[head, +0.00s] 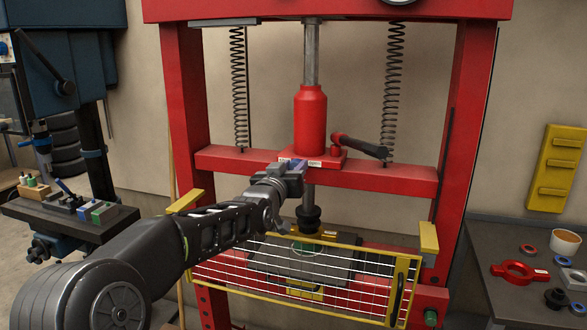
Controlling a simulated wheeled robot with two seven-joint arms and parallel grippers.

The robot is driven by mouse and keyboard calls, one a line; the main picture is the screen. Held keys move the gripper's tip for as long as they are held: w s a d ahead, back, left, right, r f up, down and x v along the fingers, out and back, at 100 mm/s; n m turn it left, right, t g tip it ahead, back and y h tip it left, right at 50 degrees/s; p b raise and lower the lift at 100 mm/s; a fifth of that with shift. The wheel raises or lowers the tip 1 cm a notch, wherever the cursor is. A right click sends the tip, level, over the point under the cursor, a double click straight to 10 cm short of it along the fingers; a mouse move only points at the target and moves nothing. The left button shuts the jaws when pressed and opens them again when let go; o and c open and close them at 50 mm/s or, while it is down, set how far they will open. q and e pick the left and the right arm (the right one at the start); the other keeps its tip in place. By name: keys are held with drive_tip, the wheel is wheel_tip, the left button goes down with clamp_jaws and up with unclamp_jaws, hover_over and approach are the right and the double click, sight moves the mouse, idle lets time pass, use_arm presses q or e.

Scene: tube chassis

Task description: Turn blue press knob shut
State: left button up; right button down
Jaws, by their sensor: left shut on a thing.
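The red press (182,100) stands in the middle, with a red bottle jack (311,120) on its crossbar. The blue press knob (299,164) shows as a small blue-violet patch at the front of the jack base. My left gripper (292,172) reaches in from the lower left and is shut on the knob, covering most of it. The fingertips are small and partly hidden, and the knob's turn angle cannot be read. My right gripper is out of view.
A yellow-framed wire guard (402,292) spans the press front below my arm. A pump lever (362,146) with a black grip sticks out right of the jack. A side table (470,240) at right holds loose parts; a drill press table (75,225) stands left.

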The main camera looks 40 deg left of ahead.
use_arm(q)
clamp_jaws()
